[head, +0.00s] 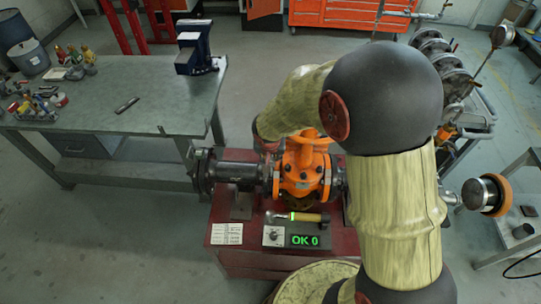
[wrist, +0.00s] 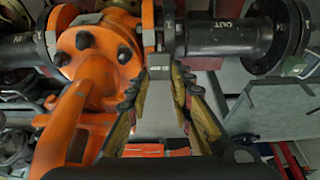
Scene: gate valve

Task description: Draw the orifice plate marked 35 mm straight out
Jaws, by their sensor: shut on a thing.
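In the wrist view, my gripper (wrist: 158,88) is shut on the light grey tab of an orifice plate (wrist: 158,68). The tab carries small dark marking that is too small to read surely. The tab sits at the narrow joint between the orange gate valve (wrist: 95,45) and the black pipe marked OUT (wrist: 225,38). The plate's round part is hidden, so I cannot tell how far it sits between the flanges. In the head view the orange valve (head: 303,175) stands on a red cabinet; my arm hides my gripper and the plate.
A black pipe (head: 238,172) joins the valve on the left. A workbench (head: 150,110) with a vise (head: 195,48) stands left; a cart (head: 465,115) stands right.

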